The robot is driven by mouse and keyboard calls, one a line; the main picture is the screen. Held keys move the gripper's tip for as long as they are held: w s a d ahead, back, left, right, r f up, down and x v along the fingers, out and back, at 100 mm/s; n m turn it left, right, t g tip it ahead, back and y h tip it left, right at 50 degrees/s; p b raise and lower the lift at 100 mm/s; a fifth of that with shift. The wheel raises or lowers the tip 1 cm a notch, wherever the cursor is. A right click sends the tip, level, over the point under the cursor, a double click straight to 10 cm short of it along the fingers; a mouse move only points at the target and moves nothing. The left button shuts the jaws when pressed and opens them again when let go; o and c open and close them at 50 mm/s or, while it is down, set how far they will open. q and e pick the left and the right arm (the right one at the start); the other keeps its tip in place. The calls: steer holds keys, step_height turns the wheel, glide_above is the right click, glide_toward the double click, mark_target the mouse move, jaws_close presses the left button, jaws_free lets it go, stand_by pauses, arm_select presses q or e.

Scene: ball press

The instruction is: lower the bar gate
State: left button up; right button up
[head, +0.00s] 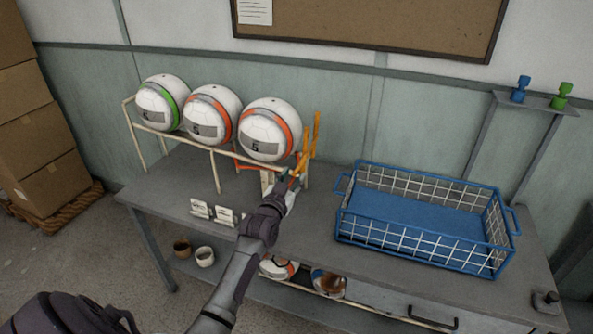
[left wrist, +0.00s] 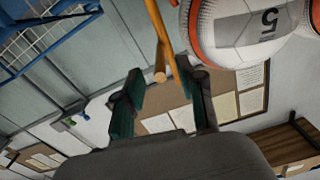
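The bar gate (head: 315,132) shows as upright orange-yellow bars at the right end of the ball rack (head: 217,170), beside the nearest ball. My left gripper (head: 293,180) is at the lower part of these bars in the head view. In the left wrist view, its two dark green fingers (left wrist: 160,98) are spread apart. One orange bar (left wrist: 154,38) has its round end in the picture between the fingertips. The other bar passes near the right finger. I cannot tell whether either finger touches a bar. My right gripper is not in view.
Three white balls (head: 269,130) with green or orange bands rest in a row on the rack. A blue wire basket (head: 427,238) stands on the table to the right. Small cards (head: 212,213) stand at the table's front. More balls lie on a lower shelf.

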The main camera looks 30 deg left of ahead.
arm_select(q)
steer(key=shift+x, duration=1.5)
jaws_close()
